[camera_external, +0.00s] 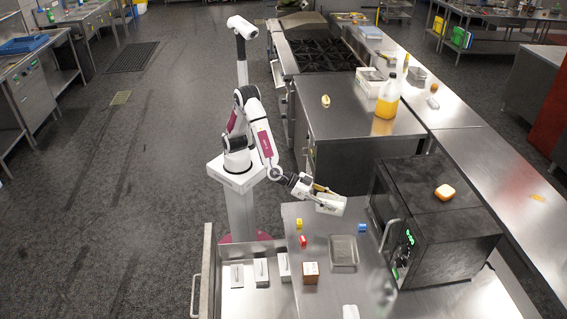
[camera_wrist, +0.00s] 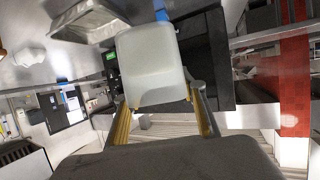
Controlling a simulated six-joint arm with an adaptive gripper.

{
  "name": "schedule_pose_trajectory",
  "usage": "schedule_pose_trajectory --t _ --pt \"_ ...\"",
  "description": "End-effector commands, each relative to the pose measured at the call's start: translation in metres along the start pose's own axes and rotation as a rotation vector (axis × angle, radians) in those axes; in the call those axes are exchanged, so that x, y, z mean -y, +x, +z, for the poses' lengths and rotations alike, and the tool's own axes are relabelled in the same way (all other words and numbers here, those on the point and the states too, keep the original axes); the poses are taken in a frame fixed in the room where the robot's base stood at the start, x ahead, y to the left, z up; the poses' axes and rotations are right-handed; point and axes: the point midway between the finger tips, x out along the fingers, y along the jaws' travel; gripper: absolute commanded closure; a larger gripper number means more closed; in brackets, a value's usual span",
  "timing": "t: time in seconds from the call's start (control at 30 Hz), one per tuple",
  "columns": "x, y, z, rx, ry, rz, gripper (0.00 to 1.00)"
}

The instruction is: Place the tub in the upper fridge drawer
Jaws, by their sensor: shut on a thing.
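In the external view my gripper (camera_external: 317,192) is shut on a white tub (camera_external: 331,206) and holds it tilted above the far edge of the steel counter. The wrist view shows the tub (camera_wrist: 152,60) held between the yellowish fingers of my gripper (camera_wrist: 163,108). An open fridge drawer (camera_external: 207,262) stands at lower left beside the counter. It has several white packs in it, and a long handle on its left face. I cannot tell whether another drawer lies under it.
On the counter (camera_external: 318,232) are a clear tray (camera_external: 344,251), a brown box (camera_external: 310,272), and small yellow (camera_external: 299,223), red (camera_external: 303,240) and blue (camera_external: 362,228) items. A black microwave (camera_external: 435,225) stands to the right. The floor at left is clear.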

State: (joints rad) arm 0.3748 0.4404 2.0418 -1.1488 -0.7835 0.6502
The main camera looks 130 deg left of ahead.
Motion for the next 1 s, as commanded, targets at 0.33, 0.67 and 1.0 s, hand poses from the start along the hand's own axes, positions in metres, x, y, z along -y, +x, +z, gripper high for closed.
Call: schedule_pose_trajectory --t 0.33,0.67,1.0 --pt "-0.011 -0.003 0.002 -0.001 0.062 0.149 0.92" --pt "-0.011 -0.007 0.01 -0.002 0.106 0.255 0.92" --pt "-0.003 -0.012 0.021 -0.001 0.144 0.346 0.92"
